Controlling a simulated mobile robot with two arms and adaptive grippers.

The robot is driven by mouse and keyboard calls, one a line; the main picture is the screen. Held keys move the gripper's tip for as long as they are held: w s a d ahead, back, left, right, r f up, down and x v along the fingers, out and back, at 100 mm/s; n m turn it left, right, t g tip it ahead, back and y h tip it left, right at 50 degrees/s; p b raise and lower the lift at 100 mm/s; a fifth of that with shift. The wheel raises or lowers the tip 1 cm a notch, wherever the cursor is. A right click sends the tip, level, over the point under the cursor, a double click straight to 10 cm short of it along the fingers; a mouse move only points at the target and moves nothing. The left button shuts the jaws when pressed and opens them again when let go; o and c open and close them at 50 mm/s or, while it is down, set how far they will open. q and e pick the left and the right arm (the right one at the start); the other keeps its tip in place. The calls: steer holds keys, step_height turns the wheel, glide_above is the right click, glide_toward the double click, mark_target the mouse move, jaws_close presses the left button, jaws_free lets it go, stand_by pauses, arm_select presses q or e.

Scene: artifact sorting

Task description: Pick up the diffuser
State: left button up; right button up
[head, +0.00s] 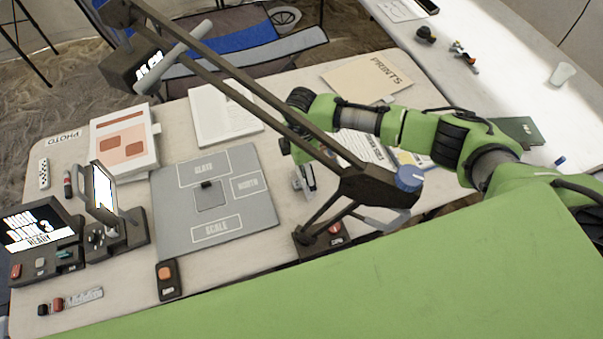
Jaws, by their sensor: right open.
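I cannot tell for certain which thing is the diffuser. A pale grey tube (186,50) sits beside the dark lamp head (131,67) at the upper left. A bright white upright panel (103,188) stands in a dark holder at the left of the table. My right gripper (304,181) points down over the table, just right of the grey mat (266,216), open, with nothing seen in it. The dark lamp arm crosses in front of my right arm and partly hides it. My left gripper is not in view.
The dark lamp arm (250,95) spans from the upper left to its base (322,240). A display box (38,235), a button box (168,279), a photo binder (125,142) and a prints folder (371,77) lie on the table (225,262). A cup (562,75) stands at the right.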

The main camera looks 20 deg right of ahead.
steer(key=shift+d+f, duration=0.15)
steer(key=shift+f, duration=1.7)
steer(key=c, duration=1.1)
steer(key=shift+r, duration=0.1)
